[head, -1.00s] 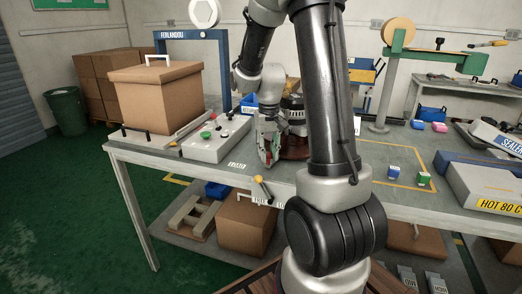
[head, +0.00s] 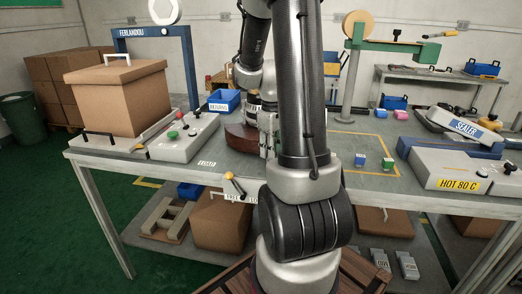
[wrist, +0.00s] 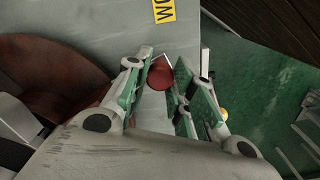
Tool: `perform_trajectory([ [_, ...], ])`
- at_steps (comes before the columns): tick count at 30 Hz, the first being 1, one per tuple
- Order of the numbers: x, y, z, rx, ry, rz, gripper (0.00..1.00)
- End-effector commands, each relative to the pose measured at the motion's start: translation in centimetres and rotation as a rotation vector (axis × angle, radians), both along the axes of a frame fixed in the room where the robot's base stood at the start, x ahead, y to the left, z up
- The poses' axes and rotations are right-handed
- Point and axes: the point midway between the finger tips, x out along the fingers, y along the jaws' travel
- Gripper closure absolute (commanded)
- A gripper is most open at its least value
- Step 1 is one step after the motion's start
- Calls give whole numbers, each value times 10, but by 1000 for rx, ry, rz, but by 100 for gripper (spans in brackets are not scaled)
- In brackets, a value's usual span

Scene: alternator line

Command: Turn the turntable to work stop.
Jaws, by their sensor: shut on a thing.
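The turntable (head: 238,139) is a dark red-brown disc on the workbench, partly hidden by my arm in the head view. It also fills the left of the wrist view (wrist: 55,78). A round red knob (wrist: 160,75) shows beside the disc in the wrist view, between my green-padded fingers. My gripper (wrist: 166,68) is shut on this knob. In the head view my gripper (head: 267,146) is at the disc's right front side, partly behind my arm. A yellow label (wrist: 164,11) on the bench, reading "WO" in part, lies just past the fingertips.
A grey control box (head: 184,137) with coloured buttons and a large carton (head: 118,97) stand to the left. A blue bin (head: 224,101) is behind the turntable. Small blue and green blocks (head: 388,165) and the sealer (head: 462,125) are to the right. The bench's front edge is close.

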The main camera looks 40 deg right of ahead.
Motion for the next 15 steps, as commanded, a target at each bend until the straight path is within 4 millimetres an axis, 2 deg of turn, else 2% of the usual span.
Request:
perform_trajectory([
  [15, -24, -53, 1, -2, -1, 253, 100],
])
